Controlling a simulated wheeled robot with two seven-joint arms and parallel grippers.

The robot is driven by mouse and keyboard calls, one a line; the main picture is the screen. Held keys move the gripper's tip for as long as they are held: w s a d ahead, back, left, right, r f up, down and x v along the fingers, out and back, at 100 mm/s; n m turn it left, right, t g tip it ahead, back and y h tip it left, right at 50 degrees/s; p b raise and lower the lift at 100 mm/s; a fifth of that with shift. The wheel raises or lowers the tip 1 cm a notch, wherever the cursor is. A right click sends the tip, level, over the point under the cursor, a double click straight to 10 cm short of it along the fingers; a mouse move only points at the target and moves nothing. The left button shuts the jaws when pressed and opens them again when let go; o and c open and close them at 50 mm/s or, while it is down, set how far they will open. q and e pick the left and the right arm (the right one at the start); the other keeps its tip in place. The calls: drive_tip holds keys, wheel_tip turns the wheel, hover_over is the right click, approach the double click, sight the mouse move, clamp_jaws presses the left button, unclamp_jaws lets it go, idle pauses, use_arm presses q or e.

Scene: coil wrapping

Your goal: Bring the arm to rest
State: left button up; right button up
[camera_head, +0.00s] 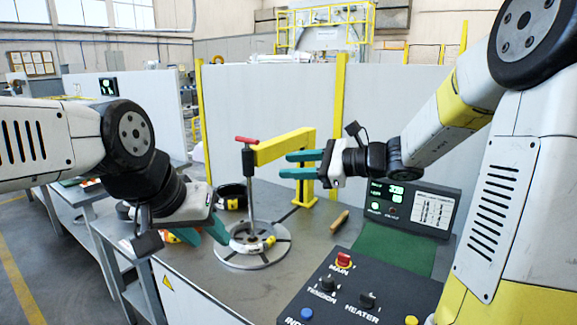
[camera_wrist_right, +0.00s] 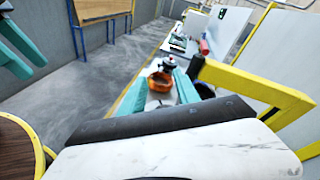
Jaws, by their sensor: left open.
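My left gripper (camera_head: 204,235) has teal fingers and is low over the bench, at the left edge of a round grey plate (camera_head: 232,256). Its fingers are apart, and no held object shows between them. My right gripper (camera_head: 292,165) is raised in the middle, in front of the yellow arm (camera_head: 284,147) of the wrapping stand, its fingers pointing left. Its two teal fingers are apart with nothing between them. They also show apart in the right wrist view (camera_wrist_right: 160,92). I cannot tell if the right gripper touches the stand.
A post with a red handle (camera_head: 247,140) rises from the plate. A control panel (camera_head: 345,293) with knobs stands front right, beside a screen box (camera_head: 408,207). A wooden-handled tool (camera_head: 340,221) lies on the bench. An orange ring (camera_wrist_right: 160,82) shows beyond the right fingers. White partitions stand behind.

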drive_tip(key=s+d+f+n+g+h, duration=0.1)
drive_tip(key=s+f+n+g+h, duration=0.15)
drive_tip(key=s+n, duration=0.35)
drive_tip(key=s+f+n+g+h, duration=0.1)
drive_tip(key=s+n+h, duration=0.2)
drive_tip(key=s, duration=0.5)
drive_tip(key=s+d+n+t+h, duration=0.1)
drive_tip(key=s+d+n+h, duration=0.2)
drive_tip(key=d, duration=0.3)
drive_tip(key=s+d+f+n+t+h, duration=0.1)
drive_tip(key=s+d+n+t+h, duration=0.1)
drive_tip(key=d+n, duration=0.4)
drive_tip(key=shift+s+f+h, duration=0.2)
drive_tip(key=shift+s+h, duration=0.55)
drive_tip(key=shift+s, duration=0.25)
